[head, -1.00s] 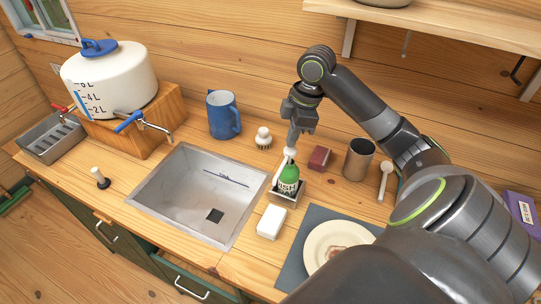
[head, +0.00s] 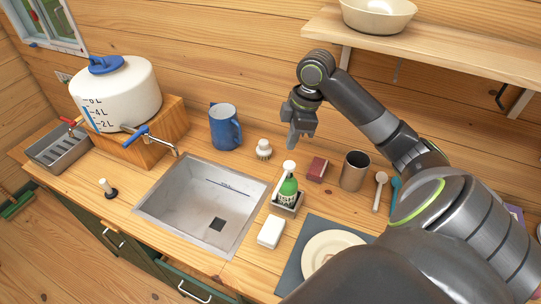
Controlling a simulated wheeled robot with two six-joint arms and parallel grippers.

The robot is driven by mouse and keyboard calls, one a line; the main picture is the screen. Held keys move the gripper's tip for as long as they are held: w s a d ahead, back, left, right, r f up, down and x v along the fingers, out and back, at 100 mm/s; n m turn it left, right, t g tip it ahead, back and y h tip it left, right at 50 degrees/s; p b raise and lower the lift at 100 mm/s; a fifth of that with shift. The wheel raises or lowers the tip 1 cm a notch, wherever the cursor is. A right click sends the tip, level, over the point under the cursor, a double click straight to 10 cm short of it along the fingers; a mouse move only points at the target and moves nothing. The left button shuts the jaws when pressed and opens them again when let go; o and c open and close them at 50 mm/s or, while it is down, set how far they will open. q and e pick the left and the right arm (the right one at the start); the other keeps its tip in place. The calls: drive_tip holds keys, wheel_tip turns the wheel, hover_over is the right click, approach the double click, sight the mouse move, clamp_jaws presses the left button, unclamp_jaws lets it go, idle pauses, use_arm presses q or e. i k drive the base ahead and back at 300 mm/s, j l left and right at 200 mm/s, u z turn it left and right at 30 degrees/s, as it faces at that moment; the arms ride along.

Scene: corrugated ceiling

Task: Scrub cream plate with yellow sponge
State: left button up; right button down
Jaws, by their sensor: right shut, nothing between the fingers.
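The cream plate (head: 325,246) lies on a dark grey mat (head: 294,272) at the front right. My right arm covers its near part. I cannot make out a yellow sponge; a dark red block (head: 317,168) and a white block (head: 271,231) lie on the counter. My right gripper (head: 291,147) is shut and empty, pointing down just above and behind the green soap bottle (head: 288,188) with its white pump top. My left gripper is out of view.
A metal sink (head: 190,225) is left of the bottle, with a white water tank (head: 118,95) behind it. A blue mug (head: 224,128), a small brush (head: 263,149) and a metal cup (head: 355,171) stand along the back. A shelf (head: 430,50) holds a bowl.

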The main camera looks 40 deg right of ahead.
sight(269, 237)
drive_tip(key=k+j, duration=0.55)
drive_tip(key=j, duration=0.2)
drive_tip(key=k+j, duration=0.6)
drive_tip(key=j, duration=0.1)
